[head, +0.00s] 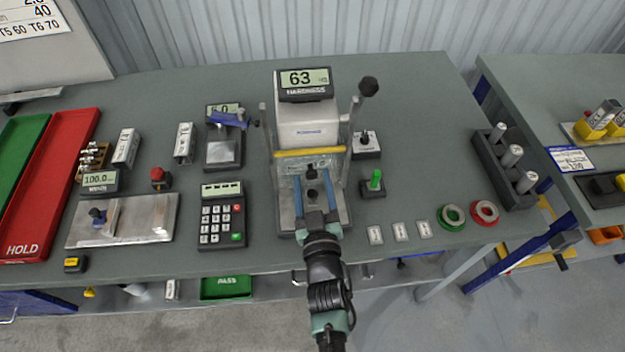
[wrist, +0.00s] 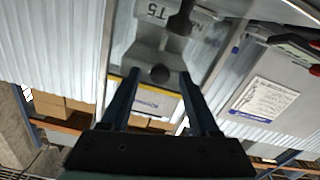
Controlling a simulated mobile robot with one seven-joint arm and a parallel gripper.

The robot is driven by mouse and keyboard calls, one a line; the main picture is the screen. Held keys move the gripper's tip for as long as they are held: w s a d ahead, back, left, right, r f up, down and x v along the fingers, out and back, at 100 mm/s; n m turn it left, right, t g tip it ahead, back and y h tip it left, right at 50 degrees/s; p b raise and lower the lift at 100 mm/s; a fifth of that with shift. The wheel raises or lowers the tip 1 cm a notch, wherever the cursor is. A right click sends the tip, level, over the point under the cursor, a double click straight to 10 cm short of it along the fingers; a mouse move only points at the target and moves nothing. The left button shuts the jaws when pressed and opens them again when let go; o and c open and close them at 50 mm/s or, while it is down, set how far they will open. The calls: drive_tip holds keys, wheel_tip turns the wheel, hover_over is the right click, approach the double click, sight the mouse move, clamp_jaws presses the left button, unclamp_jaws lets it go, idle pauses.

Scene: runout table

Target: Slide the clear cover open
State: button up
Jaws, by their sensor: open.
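The hardness tester (head: 305,125) stands near the middle of the table, with a display reading 63 on top. Its clear cover (head: 286,178) is a see-through panel across the front, with a yellow strip (head: 310,152) along its top edge. The cover appears down, in front of the test space. My gripper (head: 314,184) is in front of the cover, below the yellow strip, with its fingers open. In the wrist view the two dark fingers (wrist: 158,78) are apart, and the yellow strip (wrist: 169,103) shows behind them. I cannot tell whether the fingers touch the cover.
A black-knobbed lever (head: 368,87) rises at the tester's right. A green-handled block (head: 375,184) and a small black-knobbed block (head: 366,144) stand close on the right. A keypad (head: 222,217) lies to the left. The table's back right is clear.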

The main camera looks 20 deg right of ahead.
drive_tip(key=shift+w+d, duration=0.1)
drive_tip(key=shift+w, duration=0.2)
clamp_jaws()
idle(1.3)
